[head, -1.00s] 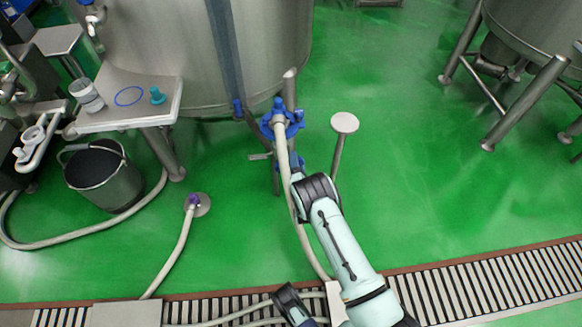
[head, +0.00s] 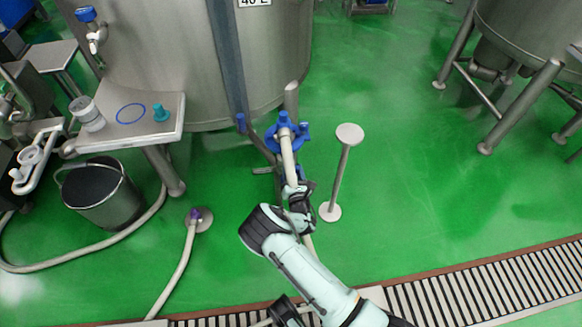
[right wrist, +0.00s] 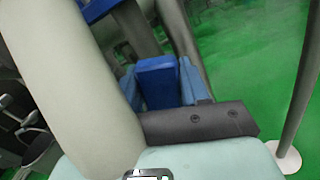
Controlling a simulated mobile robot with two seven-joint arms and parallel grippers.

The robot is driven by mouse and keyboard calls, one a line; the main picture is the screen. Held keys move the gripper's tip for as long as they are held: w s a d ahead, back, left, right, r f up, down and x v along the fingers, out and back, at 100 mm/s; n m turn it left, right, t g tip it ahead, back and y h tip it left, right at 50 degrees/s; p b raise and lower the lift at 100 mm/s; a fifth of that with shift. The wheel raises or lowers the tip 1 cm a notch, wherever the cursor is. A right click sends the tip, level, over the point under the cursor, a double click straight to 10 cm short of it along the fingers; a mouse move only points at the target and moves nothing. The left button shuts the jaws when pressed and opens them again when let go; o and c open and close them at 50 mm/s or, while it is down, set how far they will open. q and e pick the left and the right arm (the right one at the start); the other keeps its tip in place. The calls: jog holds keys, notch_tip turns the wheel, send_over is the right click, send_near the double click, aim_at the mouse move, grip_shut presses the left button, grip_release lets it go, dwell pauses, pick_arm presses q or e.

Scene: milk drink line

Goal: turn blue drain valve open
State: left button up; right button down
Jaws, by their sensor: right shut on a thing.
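The blue drain valve stands under the steel tank, beside a cream hose and below a blue clamp fitting (head: 286,131). Its blue handle (right wrist: 158,82) shows in the right wrist view between my finger pads. My right gripper (right wrist: 160,88) is shut on this handle. In the head view my right gripper (head: 298,190) is small and low at the valve, partly behind the hose (head: 288,155), and the handle is mostly hidden there. How far the valve is turned cannot be told.
The big tank (head: 190,60) stands behind the valve. A post with a round top (head: 349,134) is close on the right. A steel side table (head: 160,100) and a bucket (head: 98,190) are on the left. A floor drain grate (head: 480,283) runs in front. Green floor is free on the right.

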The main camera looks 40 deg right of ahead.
jog(key=shift+w+a+n, duration=0.1)
jog(key=shift+a+n, duration=0.15)
jog(key=shift+n, duration=0.25)
jog(key=shift+w+a+n, duration=0.1)
jog(key=shift+a+n, duration=0.05)
jog(key=shift+n, duration=0.15)
pick_arm(q)
jog(key=shift+s+a+f+g+b, duration=0.2)
jog(key=shift+s+f+b, duration=0.15)
jog(key=shift+f, duration=0.25)
jog(key=shift+s+a+f+g+b, duration=0.2)
jog(key=shift+s+f+b, duration=0.1)
jog(key=shift+f, duration=0.25)
pick_arm(e)
jog(key=shift+w+a+n, duration=0.2)
jog(key=shift+a+n, duration=0.15)
jog(key=shift+n, duration=0.55)
jog(key=c, duration=0.6)
grip_release()
jog(key=shift+c, duration=0.2)
jog(key=shift+r, duration=0.1)
